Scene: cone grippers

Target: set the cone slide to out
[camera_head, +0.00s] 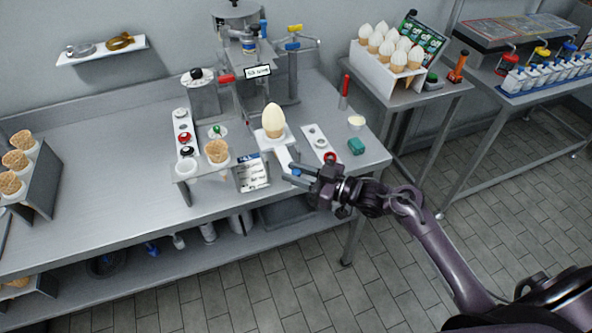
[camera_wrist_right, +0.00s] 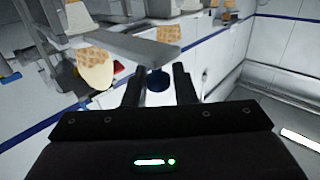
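The cone slide (camera_head: 281,156) is a pale flat strip on the steel bench, with a white holder (camera_head: 263,140) at its far end and a blue knob (camera_head: 296,172) at its near end. A cone topped with cream-coloured ice cream (camera_head: 273,119) stands upright in the holder. My right gripper (camera_head: 293,174) is at the knob, with its fingers apart on either side of it. The right wrist view, where things hang upside down, shows the blue knob (camera_wrist_right: 157,80) between the spread fingers, without a clear grip. My left gripper is not in view.
A white panel with a red button (camera_head: 330,157) lies just right of the slide, and a green block (camera_head: 356,146) beyond it. A small sign (camera_head: 252,175) and an empty-looking wafer cone (camera_head: 217,152) stand left. The soft-serve machine (camera_head: 262,60) rises behind.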

